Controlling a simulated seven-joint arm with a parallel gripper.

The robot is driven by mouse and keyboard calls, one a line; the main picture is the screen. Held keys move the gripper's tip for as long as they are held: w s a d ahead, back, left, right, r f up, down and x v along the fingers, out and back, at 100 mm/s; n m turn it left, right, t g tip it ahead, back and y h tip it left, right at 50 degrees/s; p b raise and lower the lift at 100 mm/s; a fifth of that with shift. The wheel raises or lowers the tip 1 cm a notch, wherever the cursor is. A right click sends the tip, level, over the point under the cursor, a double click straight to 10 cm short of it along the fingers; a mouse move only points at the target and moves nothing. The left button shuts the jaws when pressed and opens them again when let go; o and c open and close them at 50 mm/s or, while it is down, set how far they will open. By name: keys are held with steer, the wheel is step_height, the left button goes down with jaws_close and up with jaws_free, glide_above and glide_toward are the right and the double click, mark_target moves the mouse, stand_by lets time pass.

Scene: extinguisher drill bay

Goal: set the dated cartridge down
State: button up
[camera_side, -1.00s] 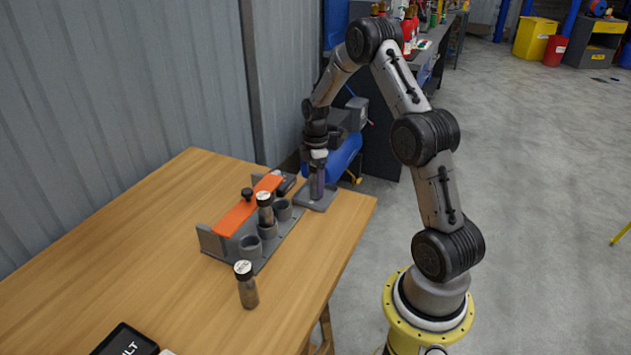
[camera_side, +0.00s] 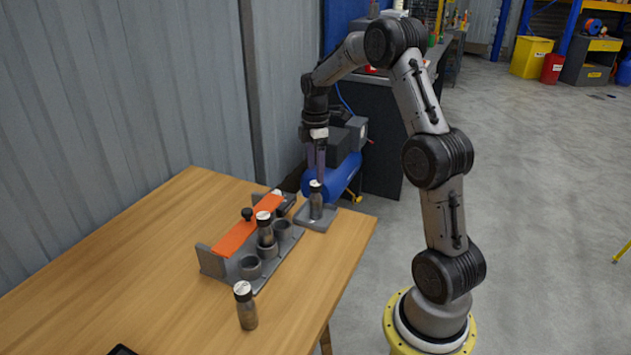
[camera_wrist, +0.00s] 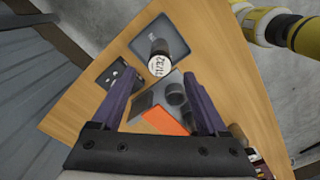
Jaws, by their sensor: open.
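The dated cartridge (camera_side: 316,203), a dark cylinder with a white-topped cap, stands upright on a grey plate (camera_side: 327,224) near the table's far right corner. In the wrist view its white, marked cap (camera_wrist: 160,66) faces me, with the plate (camera_wrist: 152,32) around it; the writing is too small to read surely. My gripper (camera_side: 317,170) is just above the cartridge, pointing down. In the wrist view its two purple fingers (camera_wrist: 160,76) are spread apart with nothing held between them.
A grey rack (camera_side: 212,262) with an orange strip (camera_side: 240,232) and round sockets stands left of the plate. One cartridge (camera_side: 264,229) sits in it. Another cartridge (camera_side: 246,308) stands on the table in front. A dark box (camera_side: 286,205) is beside the rack.

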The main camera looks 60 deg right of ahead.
steer(key=shift+r, duration=0.4)
steer(key=s+a+r+m+t, duration=0.1)
steer(key=s+a+r+m, duration=0.1)
steer(key=a+r, duration=0.65)
steer(key=s+a+r+m+t, duration=0.2)
steer(key=s+a+m+t, duration=0.2)
steer(key=s+a, duration=1.4)
steer(key=shift+a+m+t, duration=0.25)
steer(key=shift+m+t, duration=0.05)
steer(key=shift+m, duration=1.2)
steer(key=shift+r, duration=0.1)
